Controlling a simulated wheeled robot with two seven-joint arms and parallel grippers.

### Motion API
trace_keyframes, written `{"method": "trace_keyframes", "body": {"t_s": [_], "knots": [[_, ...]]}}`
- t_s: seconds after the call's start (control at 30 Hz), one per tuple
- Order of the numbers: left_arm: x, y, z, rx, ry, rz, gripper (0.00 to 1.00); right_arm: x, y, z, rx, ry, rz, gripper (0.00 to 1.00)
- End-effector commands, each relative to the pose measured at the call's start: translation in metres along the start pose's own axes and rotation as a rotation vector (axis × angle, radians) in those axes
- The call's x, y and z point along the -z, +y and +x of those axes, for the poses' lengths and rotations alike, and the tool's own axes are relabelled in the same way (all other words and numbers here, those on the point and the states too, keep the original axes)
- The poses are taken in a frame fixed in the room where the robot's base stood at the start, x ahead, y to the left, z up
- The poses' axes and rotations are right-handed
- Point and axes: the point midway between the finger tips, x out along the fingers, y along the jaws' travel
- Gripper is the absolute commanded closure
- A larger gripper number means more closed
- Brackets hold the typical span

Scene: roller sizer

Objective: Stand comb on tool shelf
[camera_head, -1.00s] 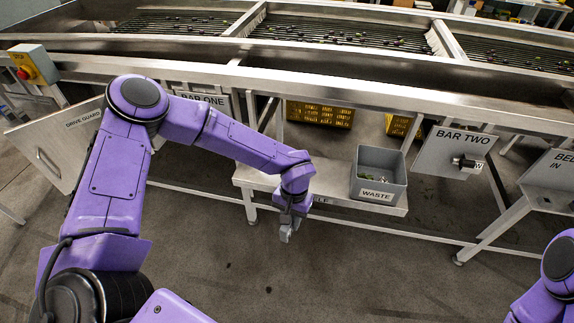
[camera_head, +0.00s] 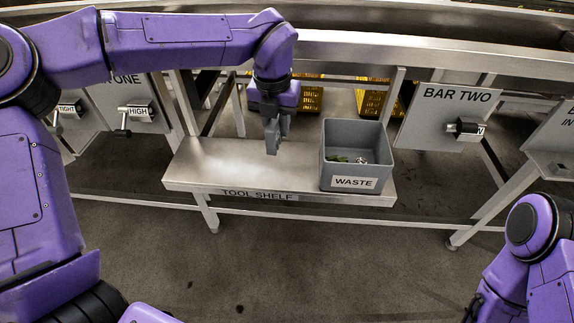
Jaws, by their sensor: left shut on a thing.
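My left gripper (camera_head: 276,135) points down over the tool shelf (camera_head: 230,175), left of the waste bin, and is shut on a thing. The comb is hard to tell apart from the grey fingers; what is held looks small and grey, and its lower end is close to the shelf top. I cannot tell whether it touches the shelf. The shelf is a bare steel plate with a TOOL SHELF label on its front edge. Only part of my right arm shows at the lower right; its gripper is out of view.
The grey waste bin (camera_head: 352,183) stands on the right part of the shelf with green bits inside. Yellow crates (camera_head: 309,97) sit behind. The BAR TWO panel (camera_head: 450,112) is to the right, and the machine's steel rail (camera_head: 400,55) runs above. The shelf's left part is free.

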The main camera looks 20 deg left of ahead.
Motion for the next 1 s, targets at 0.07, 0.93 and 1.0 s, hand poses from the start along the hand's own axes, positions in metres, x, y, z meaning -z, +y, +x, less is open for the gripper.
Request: {"method": "trace_keyframes", "body": {"t_s": [0.07,0.93,1.0], "knots": [[0.000,-0.002,-0.002,-0.012,-0.003,-0.098,1.00,-0.003,-0.001,0.008,0.000,0.000,0.000,0.57],[0.005,0.130,0.114,-0.017,0.004,-0.134,1.00,-0.003,-0.001,0.006,0.000,0.000,0.000,0.57],[0.006,0.129,0.122,-0.017,0.002,-0.133,1.00,-0.003,-0.001,0.006,0.000,0.000,0.000,0.57]]}}
